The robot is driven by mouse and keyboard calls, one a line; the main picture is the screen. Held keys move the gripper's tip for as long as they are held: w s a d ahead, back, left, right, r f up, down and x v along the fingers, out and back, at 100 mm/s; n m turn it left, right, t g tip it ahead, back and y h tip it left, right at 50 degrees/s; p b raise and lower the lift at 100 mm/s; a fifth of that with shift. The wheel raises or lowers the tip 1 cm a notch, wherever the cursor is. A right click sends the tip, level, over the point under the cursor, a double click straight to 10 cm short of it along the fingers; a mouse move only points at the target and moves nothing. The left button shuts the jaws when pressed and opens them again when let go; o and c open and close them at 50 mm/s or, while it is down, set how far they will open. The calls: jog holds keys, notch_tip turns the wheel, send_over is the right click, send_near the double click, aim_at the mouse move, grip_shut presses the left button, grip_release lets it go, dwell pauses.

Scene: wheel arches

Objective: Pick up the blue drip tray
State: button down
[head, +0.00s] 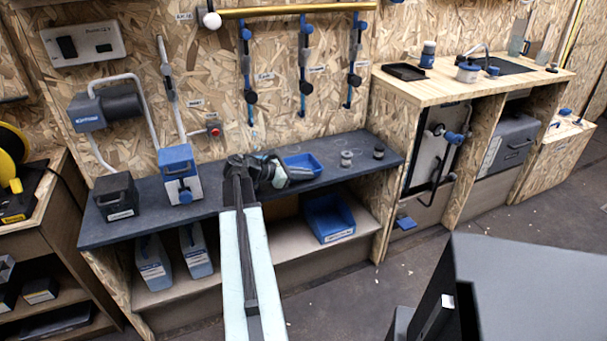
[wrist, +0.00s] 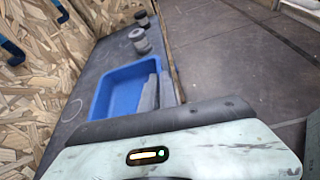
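The blue drip tray (head: 304,162) is a shallow open tray on the dark bench top, just right of my gripper (head: 297,174) in the head view. In the wrist view the drip tray (wrist: 113,92) lies beyond the wrist housing, and its near part is hidden. There the two grey fingers of my gripper (wrist: 158,82) are at the tray's right wall, one over the inside and one at the outer side. The gap between them is narrow. I cannot tell whether they press on the wall. The tray looks level and seems to rest on the bench.
Two small grey cylinders (head: 346,158) (head: 378,152) stand right of the tray. A blue-grey box unit (head: 180,173) and a black box (head: 116,196) stand left on the bench (head: 140,225). A blue bin (head: 328,217) sits on the shelf below.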

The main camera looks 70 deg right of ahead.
notch_tip(320, 180, up, 30)
jog(key=p, duration=2.9)
jog(key=shift+r, duration=0.2)
